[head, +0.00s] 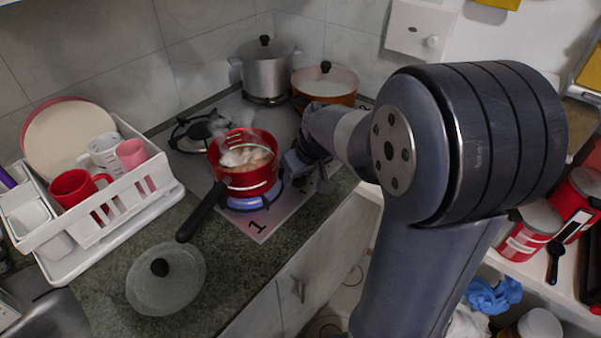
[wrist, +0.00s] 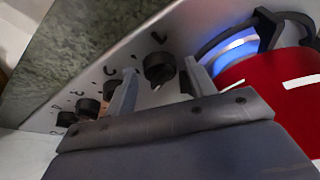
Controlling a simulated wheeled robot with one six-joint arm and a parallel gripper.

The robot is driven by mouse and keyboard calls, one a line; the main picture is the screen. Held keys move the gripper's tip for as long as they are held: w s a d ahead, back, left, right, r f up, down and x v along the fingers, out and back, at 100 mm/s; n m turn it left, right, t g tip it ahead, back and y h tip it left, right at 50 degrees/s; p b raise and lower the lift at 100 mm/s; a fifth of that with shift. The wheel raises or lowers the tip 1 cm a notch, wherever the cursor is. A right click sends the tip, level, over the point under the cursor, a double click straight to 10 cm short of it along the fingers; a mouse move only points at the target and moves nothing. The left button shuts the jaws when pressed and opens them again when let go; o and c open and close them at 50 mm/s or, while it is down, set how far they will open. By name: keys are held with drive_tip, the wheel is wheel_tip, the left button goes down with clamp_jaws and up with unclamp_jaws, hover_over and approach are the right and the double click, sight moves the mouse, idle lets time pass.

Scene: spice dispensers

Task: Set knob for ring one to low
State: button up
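My gripper (head: 308,168) is at the right edge of the stove, beside the red pot. In the wrist view my gripper (wrist: 162,88) is open, with its two fingers apart and nothing held between them. A black round knob (wrist: 158,67) on the metal stove panel shows in the gap, just beyond the fingertips; I cannot tell whether they touch it. More black knobs (wrist: 87,108) run in a row to the lower left, one partly hidden by a finger. The front burner (head: 248,202), near a printed "1", has a blue flame under the red pot (head: 243,165). The knob settings are not readable.
A glass lid (head: 166,279) lies on the counter. A grey pot (head: 266,72) and an orange pan (head: 325,84) stand at the back. A white dish rack (head: 120,215) is at left.

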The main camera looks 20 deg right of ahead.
drive_tip(key=shift+o, duration=0.4)
drive_tip(key=v, duration=1)
drive_tip(key=shift+r, duration=0.4)
drive_tip(key=shift+s, duration=0.1)
drive_tip(key=w+d+n+g+y+p, duration=0.3)
drive_tip(key=w+n+g+p, duration=0.3)
drive_tip(key=n+p, duration=0.9)
drive_tip(key=a+f+n, duration=0.1)
drive_tip(key=f, duration=0.2)
drive_tip(key=a+f+n+b, duration=0.1)
drive_tip(key=f, duration=0.2)
drive_tip(key=s+a+f+n, duration=0.1)
drive_tip(key=f, duration=0.3)
drive_tip(key=shift+a, duration=0.35)
